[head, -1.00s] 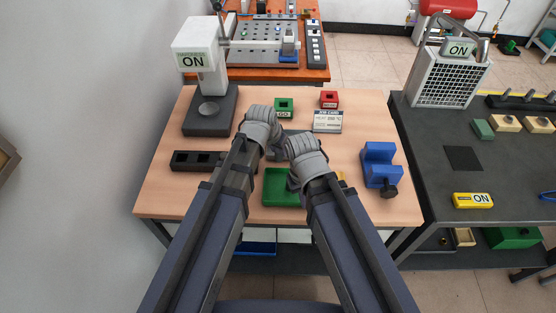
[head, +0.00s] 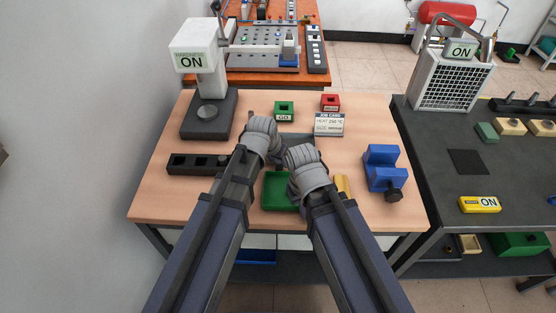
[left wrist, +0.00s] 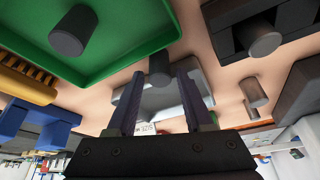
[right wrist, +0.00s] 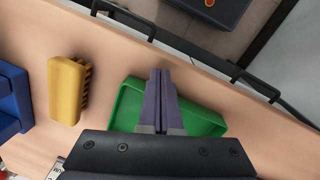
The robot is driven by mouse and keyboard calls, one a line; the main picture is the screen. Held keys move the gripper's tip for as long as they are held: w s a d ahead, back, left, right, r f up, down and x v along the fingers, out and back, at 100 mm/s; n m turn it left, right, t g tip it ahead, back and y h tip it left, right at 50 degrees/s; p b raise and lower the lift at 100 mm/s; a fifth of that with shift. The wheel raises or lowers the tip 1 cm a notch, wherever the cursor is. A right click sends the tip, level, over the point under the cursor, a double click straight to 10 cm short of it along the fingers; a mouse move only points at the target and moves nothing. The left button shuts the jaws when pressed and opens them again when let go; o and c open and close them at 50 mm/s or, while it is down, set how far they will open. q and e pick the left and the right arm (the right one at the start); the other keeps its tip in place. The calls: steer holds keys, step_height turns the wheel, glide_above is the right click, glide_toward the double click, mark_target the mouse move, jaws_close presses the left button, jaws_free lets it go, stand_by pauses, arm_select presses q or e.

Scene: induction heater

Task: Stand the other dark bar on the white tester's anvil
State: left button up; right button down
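In the left wrist view a dark bar (left wrist: 159,66) shows between and beyond the tips of my left gripper (left wrist: 158,80), which is open and not touching it. A second dark bar (left wrist: 73,30) is in the green tray (left wrist: 130,60). Another dark round piece (left wrist: 264,36) is at the black slotted rack (left wrist: 232,12). The white tester (head: 200,47) stands at the table's back left, its anvil (head: 207,112) on the dark base with no bar visible on it. My right gripper (right wrist: 160,76) is shut and empty above the green tray, which also shows in the head view (head: 277,192).
A blue clamp block (head: 382,170) stands at the right, a yellow comb-like block (right wrist: 67,90) beside the tray. Bare table lies in front of the rack.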

arm_select(q)
steer(key=shift+o, duration=0.7)
steer(key=shift+r, duration=0.1)
arm_select(e)
steer(key=shift+r, duration=0.1)
arm_select(q)
steer(key=shift+r+p, duration=0.15)
steer(key=shift+p, duration=0.15)
arm_select(e)
steer(key=shift+r, duration=0.2)
arm_select(q)
steer(key=p+v, duration=1.1)
steer(key=v, duration=0.1)
arm_select(e)
step_height(320, 180, up, 11)
